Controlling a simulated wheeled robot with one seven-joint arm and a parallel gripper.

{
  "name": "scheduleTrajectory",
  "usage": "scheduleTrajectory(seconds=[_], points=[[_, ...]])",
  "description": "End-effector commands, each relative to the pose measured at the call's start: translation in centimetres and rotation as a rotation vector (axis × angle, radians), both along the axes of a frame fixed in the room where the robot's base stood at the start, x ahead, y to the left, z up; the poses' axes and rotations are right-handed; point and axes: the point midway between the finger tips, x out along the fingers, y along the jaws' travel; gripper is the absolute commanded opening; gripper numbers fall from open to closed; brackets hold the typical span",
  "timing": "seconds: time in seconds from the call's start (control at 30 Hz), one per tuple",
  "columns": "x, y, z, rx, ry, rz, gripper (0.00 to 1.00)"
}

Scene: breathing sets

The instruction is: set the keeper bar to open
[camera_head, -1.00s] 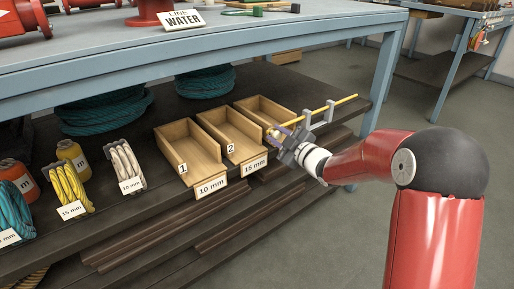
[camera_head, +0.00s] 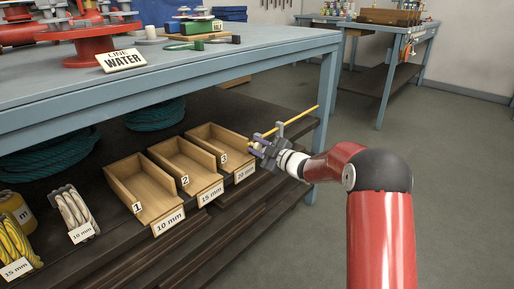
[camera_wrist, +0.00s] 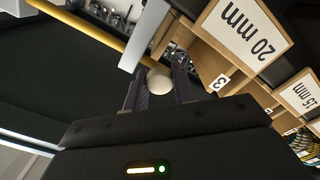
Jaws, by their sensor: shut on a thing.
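The keeper bar (camera_head: 300,117) is a thin yellow rod running through a grey bracket (camera_head: 280,130) at the right end of the lower shelf. Its far part sticks out past the bracket, toward the table leg. In the wrist view the yellow bar (camera_wrist: 92,32) and a pale round knob (camera_wrist: 159,80) show. My gripper (camera_head: 257,147) is at the near end of the bar, just right of bin 3 (camera_head: 222,140). In the wrist view my gripper (camera_wrist: 158,90) has its fingers shut on the knob, one on each side.
Bin 2 (camera_head: 185,165) and bin 1 (camera_head: 143,195) stand left of bin 3, with size labels in front. Coiled teal hoses lie behind them. The blue table frame (camera_head: 190,95) overhangs the shelf, and its leg (camera_head: 323,120) stands close right of the bar.

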Motion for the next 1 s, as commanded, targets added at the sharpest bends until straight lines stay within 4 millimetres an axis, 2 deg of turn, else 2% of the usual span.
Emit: scheduleTrajectory(seconds=[0.03,0.07,0.2,0.47,0.63,1.0], points=[[-0.1,0.6,-0.1,0.003,0.001,0.008,0.0],[-0.1,0.6,-0.1,0.003,0.001,0.008,0.3],[-0.1,0.5,0.0,0.003,0.001,0.007,0.48],[-0.1,0.3,0.0,0.001,0.0,0.004,0.48],[-0.8,0.9,-0.1,0.001,0.0,0.004,0.48],[-6.0,5.3,-0.1,0.002,0.0,0.007,0.48]])
